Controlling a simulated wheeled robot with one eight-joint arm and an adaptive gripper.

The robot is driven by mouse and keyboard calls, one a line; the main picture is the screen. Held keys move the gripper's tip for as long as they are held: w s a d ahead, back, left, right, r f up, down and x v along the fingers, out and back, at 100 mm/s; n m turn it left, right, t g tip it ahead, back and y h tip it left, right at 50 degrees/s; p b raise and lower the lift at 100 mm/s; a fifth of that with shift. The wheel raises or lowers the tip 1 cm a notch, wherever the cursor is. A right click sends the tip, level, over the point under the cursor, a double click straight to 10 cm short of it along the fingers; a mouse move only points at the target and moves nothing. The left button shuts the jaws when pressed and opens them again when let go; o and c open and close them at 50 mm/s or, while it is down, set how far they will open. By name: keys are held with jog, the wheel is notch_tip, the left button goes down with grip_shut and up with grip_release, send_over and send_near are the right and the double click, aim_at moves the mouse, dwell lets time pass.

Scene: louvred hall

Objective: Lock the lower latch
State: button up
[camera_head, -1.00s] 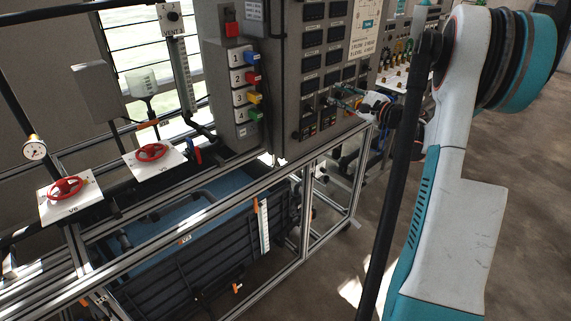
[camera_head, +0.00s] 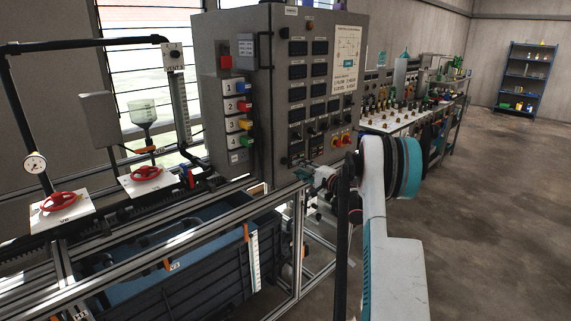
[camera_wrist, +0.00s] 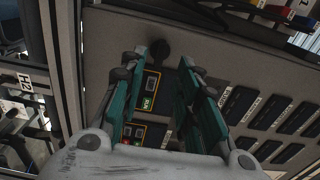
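The grey control cabinet (camera_head: 232,38) stands in the middle of the head view, its front door facing right. A dark round knob (camera_wrist: 160,48) on the grey panel, possibly the lower latch, shows in the wrist view just beyond my fingertips. My gripper (camera_wrist: 168,62) is open, with one teal finger on either side of the space before the knob. Nothing is held. I cannot tell whether a fingertip touches the knob. In the head view my gripper (camera_head: 304,174) is small, at the lower front of the cabinet, and the latch cannot be made out there.
Two small yellow-framed meters (camera_wrist: 150,88) sit close to my fingers. Below the cabinet is an aluminium frame (camera_head: 297,240) with a dark tank (camera_head: 200,275). Red valve wheels (camera_head: 66,201) stand at left. The floor (camera_head: 480,200) at right is open.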

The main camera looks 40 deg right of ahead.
aim_at(286, 162)
jog(key=w, duration=0.6)
jog(key=shift+w+a+p, duration=0.2)
jog(key=shift+w+p, duration=0.05)
jog(key=shift+p, duration=0.05)
jog(key=shift+c, duration=0.6)
grip_shut()
